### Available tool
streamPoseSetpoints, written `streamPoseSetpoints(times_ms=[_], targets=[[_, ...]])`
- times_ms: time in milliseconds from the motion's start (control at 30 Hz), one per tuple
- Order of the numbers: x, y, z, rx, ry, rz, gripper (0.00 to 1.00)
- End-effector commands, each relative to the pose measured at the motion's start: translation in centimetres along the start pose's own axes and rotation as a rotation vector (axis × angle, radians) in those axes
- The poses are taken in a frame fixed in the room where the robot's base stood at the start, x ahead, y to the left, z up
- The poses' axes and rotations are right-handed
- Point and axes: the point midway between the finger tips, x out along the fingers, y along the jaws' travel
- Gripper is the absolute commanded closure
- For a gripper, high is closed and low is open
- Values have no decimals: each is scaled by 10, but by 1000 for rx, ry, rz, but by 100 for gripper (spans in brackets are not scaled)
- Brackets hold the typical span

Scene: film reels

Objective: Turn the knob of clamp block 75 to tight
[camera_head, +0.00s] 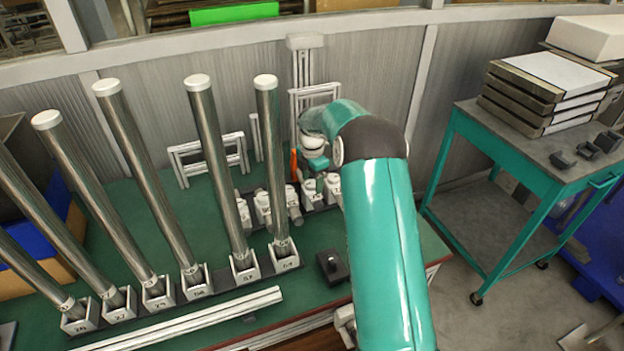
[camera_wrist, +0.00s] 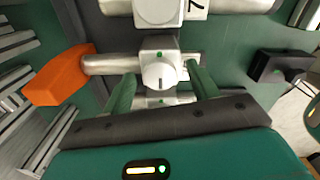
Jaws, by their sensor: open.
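In the wrist view a white round knob (camera_wrist: 158,76) with a dark line mark faces me on a white clamp block (camera_wrist: 158,45) set on a metal bar. My gripper (camera_wrist: 160,73) is open, its two green fingers apart on either side of the knob. I cannot see either finger touching it. Above it is another white block (camera_wrist: 157,10) with a label cut off after a "7", so I cannot read 75. In the head view several white clamp blocks (camera_head: 263,207) stand in a row on the green bench; my arm hides part of that row.
An orange piece (camera_wrist: 58,76) lies left of the knob, and a dark block (camera_wrist: 282,67) stands to the right. Tall metal posts (camera_head: 217,160) in numbered white sockets stand left of my arm. A teal cart (camera_head: 500,150) stands at the right.

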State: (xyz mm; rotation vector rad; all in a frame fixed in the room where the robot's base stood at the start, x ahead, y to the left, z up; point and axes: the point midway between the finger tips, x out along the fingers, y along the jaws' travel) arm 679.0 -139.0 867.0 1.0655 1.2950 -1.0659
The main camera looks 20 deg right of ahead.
Motion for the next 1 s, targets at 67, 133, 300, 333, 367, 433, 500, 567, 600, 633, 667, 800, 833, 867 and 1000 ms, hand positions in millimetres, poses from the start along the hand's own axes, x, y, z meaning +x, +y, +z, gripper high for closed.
streamPoseSetpoints(times_ms=[67,133,300,333,367,433,500,567,600,633,667,800,833,867,1000], targets=[[1,1,0,0,0,1,41],[1,1,0,0,-1,1,41],[1,1,0,0,0,1,52],[1,1,0,0,0,1,58],[1,1,0,0,0,1,64],[1,1,0,0,0,1,78],[1,0,0,0,0,1,85],[1,0,0,1,0,0,85],[1,0,0,2,0,0,85],[1,0,0,4,0,0,85],[0,0,0,6,0,0,85],[0,0,0,32,-1,0,85],[0,0,0,41,-1,0,85],[0,0,1,52,-1,0,85],[0,0,1,122,-1,0,85]])
